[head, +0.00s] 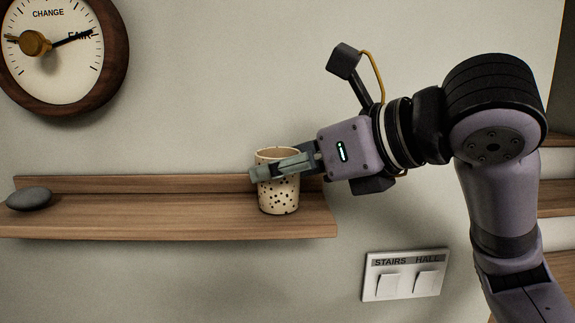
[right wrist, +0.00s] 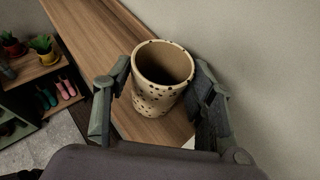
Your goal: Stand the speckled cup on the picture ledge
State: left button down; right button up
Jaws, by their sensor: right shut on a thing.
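The speckled cup (head: 279,194) is cream with dark spots and upright at the right end of the wooden picture ledge (head: 150,213). Its base appears at the level of the ledge's top board; I cannot tell for certain whether it touches. My right gripper (head: 275,171) reaches in from the right and is shut on the cup near its rim. In the right wrist view the cup (right wrist: 160,85) sits between the two fingers, its open mouth empty, with the ledge (right wrist: 105,45) beneath. My left gripper is not in view.
A grey stone (head: 29,198) lies at the ledge's left end; the board between is clear. A round dial (head: 62,75) hangs above left. A switch plate (head: 404,275) is below right. Shelves with potted plants (right wrist: 44,48) and small shoes show in the right wrist view.

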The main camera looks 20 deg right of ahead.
jog(key=shift+f, duration=0.1)
jog(key=o, duration=1.2)
jog(key=shift+o, duration=0.2)
jog(key=shift+s+r, duration=0.15)
jog(key=shift+r, duration=0.05)
jog(key=v, duration=1.1)
jog(key=shift+s+d+b, duration=0.3)
jog(key=shift+b, duration=0.1)
